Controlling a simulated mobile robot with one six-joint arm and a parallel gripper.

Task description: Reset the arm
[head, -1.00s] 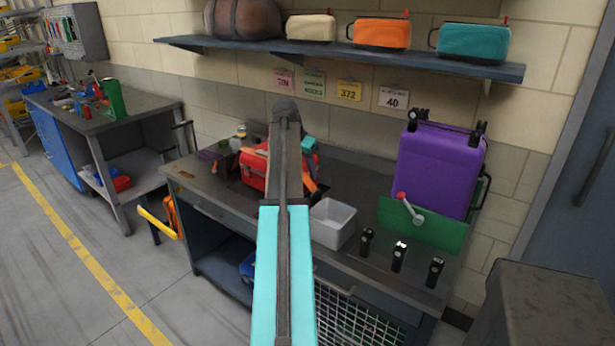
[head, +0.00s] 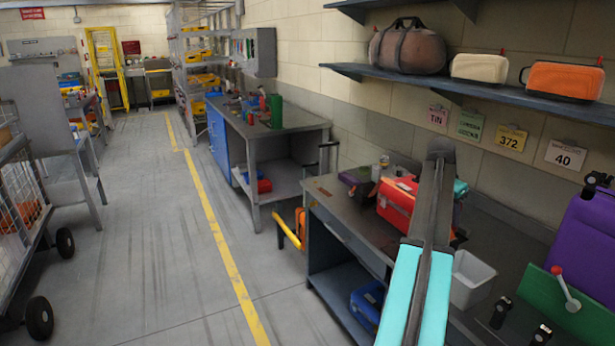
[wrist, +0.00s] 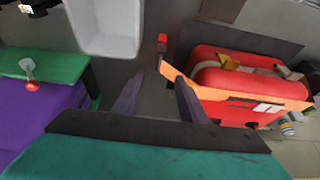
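My arm reaches over the grey workbench (head: 335,190) in the head view, with its upper part in front of the red bag. My gripper (wrist: 158,98) shows in the wrist view as two dark fingers with a clear gap and nothing between them. In the head view the fingers are hidden behind my arm. The red bag (wrist: 255,88) with an orange band lies right of the fingers in the wrist view. It also shows on the bench in the head view (head: 397,200). Whether the right finger touches the band, I cannot tell.
A white bin (head: 470,282), a green panel (head: 555,305) with a red-knobbed lever, and a purple suitcase (head: 592,240) are on the bench. A shelf (head: 465,86) with bags runs above. The floor (head: 180,260) left of the bench is clear; a wire cart (head: 20,225) stands far left.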

